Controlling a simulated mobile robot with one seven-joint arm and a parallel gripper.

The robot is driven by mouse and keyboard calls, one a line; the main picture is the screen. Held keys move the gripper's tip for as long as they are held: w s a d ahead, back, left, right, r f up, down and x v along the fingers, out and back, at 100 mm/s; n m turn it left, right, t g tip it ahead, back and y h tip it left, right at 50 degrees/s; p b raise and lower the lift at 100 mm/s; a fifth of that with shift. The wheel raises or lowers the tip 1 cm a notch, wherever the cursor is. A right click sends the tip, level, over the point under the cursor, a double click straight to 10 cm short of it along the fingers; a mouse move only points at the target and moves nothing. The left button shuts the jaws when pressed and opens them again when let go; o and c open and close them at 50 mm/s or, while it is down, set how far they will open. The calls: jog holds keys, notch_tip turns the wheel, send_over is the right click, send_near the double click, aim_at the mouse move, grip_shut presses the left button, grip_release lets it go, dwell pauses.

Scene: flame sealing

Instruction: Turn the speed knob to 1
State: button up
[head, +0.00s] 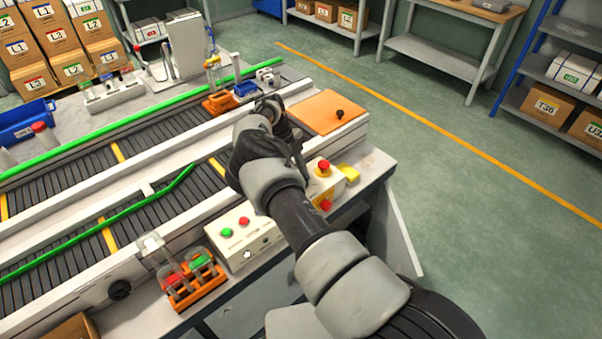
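A pale control box (236,246) stands at the front edge of the conveyor bench, with a green and a red button on top. A small dial-like mark (247,254) shows on its front face; I cannot read any numbers or setting there. A round black knob (120,290) sits on the conveyor's front side, further left. Its setting is also unreadable. My arm reaches across the bench, right of the control box. My gripper (268,106) is at its far end, near the orange plate, apart from the box and black knob. Its fingers are too small and hidden to read.
An orange rack with vials (190,287) stands left of the control box. A second box with red buttons (323,184) stands right of my arm. An orange plate (312,112) with a black knob lies at the conveyor's end. Green rails (150,203) edge the belts.

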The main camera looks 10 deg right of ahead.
dwell(0.6)
jog(key=o, duration=1)
jog(key=b+v, duration=0.1)
jog(key=v, duration=1.1)
